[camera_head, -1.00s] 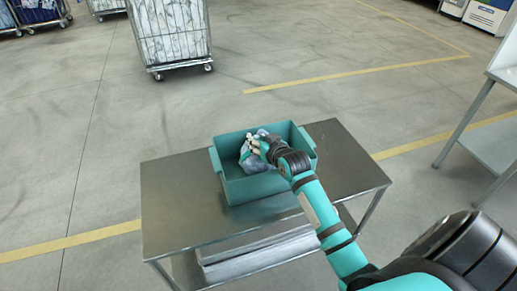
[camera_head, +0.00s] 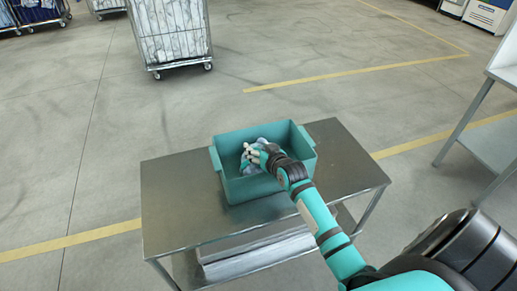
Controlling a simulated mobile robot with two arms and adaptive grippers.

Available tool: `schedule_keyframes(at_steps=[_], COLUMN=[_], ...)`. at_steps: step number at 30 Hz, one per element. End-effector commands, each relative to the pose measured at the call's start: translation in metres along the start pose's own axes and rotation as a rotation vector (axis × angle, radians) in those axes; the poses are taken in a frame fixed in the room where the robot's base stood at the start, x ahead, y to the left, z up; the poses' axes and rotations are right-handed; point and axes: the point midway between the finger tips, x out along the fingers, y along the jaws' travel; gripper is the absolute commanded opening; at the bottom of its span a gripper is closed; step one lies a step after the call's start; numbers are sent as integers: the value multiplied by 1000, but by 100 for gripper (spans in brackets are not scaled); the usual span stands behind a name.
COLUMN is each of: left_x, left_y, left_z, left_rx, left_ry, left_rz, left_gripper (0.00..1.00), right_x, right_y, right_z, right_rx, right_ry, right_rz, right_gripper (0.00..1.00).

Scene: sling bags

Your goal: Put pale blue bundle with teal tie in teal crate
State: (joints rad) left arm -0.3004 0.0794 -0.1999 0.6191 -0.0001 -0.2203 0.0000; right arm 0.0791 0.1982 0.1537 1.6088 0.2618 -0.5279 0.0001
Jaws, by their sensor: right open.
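The teal crate (camera_head: 267,186) stands on a metal table in the head view. The pale blue bundle (camera_head: 253,168) lies inside the crate, partly hidden by my right gripper and the crate's front wall. Its teal tie cannot be made out clearly. My right gripper (camera_head: 250,155) is open, reaching over the crate's front right side with its fingers down at the bundle. Whether the fingers touch the bundle cannot be told. My left gripper is out of view.
The metal table (camera_head: 175,205) has bare top on both sides of the crate. A lower shelf holds pale flat stacks (camera_head: 258,252). A wheeled cage trolley (camera_head: 170,35) stands on the floor behind. A pale bench (camera_head: 490,140) stands at the right.

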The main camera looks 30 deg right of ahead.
Motion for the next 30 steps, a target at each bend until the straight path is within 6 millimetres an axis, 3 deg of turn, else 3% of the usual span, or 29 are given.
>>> schedule_keyframes(at_steps=[7,15,21,30], left_x=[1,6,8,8], left_y=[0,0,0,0], left_z=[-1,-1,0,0], left_rx=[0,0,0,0], left_ry=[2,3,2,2], left_rz=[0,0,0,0], left_gripper=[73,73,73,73], right_x=[-19,-77,-108,-120], right_y=[0,0,0,0], right_z=[0,1,0,-1], right_rx=[-2,-3,-1,0], right_ry=[1,0,1,1], right_rz=[0,0,0,0], right_gripper=[54,54,54,54])
